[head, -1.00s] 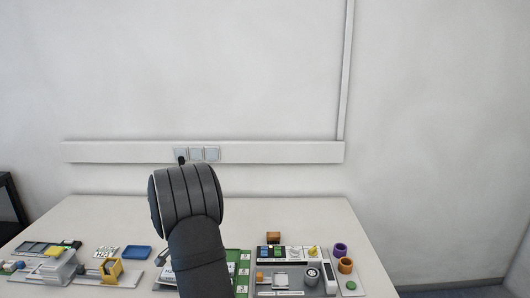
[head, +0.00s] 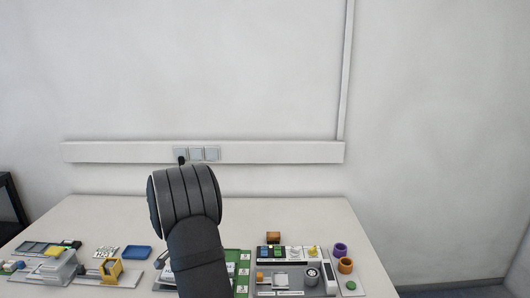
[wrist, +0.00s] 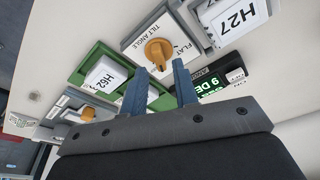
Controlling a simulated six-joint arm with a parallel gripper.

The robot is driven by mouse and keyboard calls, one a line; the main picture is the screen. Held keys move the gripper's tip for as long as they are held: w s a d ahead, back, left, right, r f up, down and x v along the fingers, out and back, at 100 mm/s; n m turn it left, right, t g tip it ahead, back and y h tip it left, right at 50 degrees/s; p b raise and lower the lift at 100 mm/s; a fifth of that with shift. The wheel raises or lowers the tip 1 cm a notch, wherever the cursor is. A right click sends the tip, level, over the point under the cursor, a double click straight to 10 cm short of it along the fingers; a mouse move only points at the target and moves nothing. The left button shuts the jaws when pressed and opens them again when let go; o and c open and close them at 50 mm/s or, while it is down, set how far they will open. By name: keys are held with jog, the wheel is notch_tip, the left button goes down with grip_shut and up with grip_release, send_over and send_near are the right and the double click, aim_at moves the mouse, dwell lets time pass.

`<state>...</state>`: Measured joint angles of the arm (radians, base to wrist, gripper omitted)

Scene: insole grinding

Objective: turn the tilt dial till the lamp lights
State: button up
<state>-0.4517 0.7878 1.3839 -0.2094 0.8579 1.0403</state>
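The tilt dial (wrist: 158,52) shows in the wrist view as an orange knob on a white plate marked "TILT ANGLE" and "FLAT". My gripper (wrist: 160,67) has two blue fingers spread apart with nothing between them. In the picture, the fingertips lie just below the knob, one toward each side; I cannot tell whether they touch it. A dark display (wrist: 222,87) with green characters, partly reading "9 DE", sits right of the fingers and is partly hidden by one. I cannot make out the lamp for certain. In the head view my own arm hides the dial and gripper.
A white block marked H62 (wrist: 105,76) sits in a green holder left of the dial. Another orange knob (wrist: 88,113) is at lower left.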

jog(key=shift+s+x, duration=0.15)
jog(key=shift+x, duration=0.55)
jog(key=shift+s+x, duration=0.1)
jog(key=shift+x, duration=0.55)
jog(key=shift+a, duration=0.1)
grip_shut()
grip_release()
jog(key=shift+w+d+v, duration=0.1)
jog(key=shift+w+v, duration=0.1)
jog(key=shift+v, duration=0.95)
jog(key=shift+w+d+v, duration=0.1)
jog(key=shift+w+v, duration=0.15)
jog(key=shift+v, duration=0.95)
jog(key=shift+w+d+v, duration=0.1)
jog(key=shift+w+v, duration=0.1)
jog(key=shift+v, duration=0.95)
jog(key=shift+r, duration=0.1)
